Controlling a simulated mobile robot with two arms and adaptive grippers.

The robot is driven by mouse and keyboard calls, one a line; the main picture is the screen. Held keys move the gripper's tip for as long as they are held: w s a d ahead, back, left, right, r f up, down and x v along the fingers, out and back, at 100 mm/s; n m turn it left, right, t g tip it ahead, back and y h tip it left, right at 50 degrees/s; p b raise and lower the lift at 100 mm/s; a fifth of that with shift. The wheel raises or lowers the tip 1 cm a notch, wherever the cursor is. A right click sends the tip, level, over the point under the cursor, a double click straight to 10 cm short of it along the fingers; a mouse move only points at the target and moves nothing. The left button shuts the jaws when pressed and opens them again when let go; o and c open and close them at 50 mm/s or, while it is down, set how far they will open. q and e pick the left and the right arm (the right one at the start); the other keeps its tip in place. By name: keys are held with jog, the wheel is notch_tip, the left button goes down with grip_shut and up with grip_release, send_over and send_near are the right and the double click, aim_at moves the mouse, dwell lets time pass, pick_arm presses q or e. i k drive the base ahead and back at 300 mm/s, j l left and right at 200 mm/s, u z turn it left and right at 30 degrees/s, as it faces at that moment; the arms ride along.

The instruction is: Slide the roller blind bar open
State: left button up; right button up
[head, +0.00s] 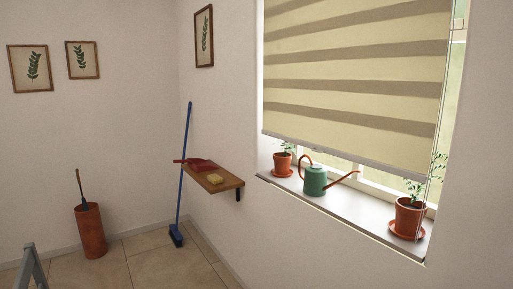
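The roller blind (355,80) hangs over the window on the right of the head view. Its fabric is cream with brownish horizontal stripes. The blind's bottom bar (345,156) is a thin pale strip along its lower edge. It hangs a little above the window sill and slants in the picture. The blind covers most of the window, and only a low strip of glass and a narrow strip at the right side show. Neither of my grippers is in view, so nothing is seen touching the bar.
On the sill (345,207) stand a small potted plant (282,164), a green watering can (315,181) and a larger potted plant (408,218). A wooden wall shelf (226,185) holds a red item and a sponge. A blue broom (183,175) leans in the corner.

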aim_at(402, 147)
jog(key=i+u, duration=0.25)
jog(key=i, duration=0.25)
jog(key=i+u, duration=0.25)
jog(key=i, duration=0.25)
jog(key=i+l+u, duration=0.1)
jog(key=i+u, duration=0.2)
jog(key=i, duration=0.25)
jog(key=i+l+u, duration=0.25)
jog(key=i, duration=0.2)
jog(key=i+j+z, duration=0.15)
jog(key=i+z, duration=0.25)
jog(key=i+j+z, duration=0.25)
jog(key=z, duration=0.15)
